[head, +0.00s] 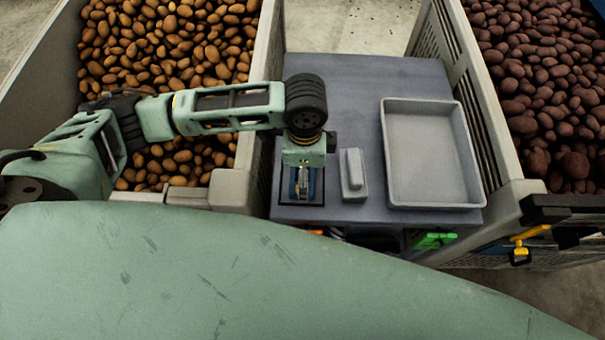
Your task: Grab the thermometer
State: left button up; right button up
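My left arm reaches in from the left over the grey table (350,80). My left gripper (303,192) points down at the table's near left corner, with a small blue part showing beside its fingers. I cannot tell whether this blue part is the thermometer, or whether the fingers are open or shut on it. A small light grey block on a base (353,175) stands just to the right of the gripper, apart from it. No thermometer can be clearly made out.
An empty grey tray (391,150) lies on the table's right side. A crate of yellow-brown potatoes (262,50) stands left, and a crate of reddish potatoes (476,75) right. A yellow and black item (528,236) is at the right crate's near corner. The table's back is clear.

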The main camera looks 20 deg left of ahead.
pick_arm(q)
jog(key=shift+f, duration=1.15)
jog(key=c, duration=1.2)
jog(key=shift+r, duration=0.15)
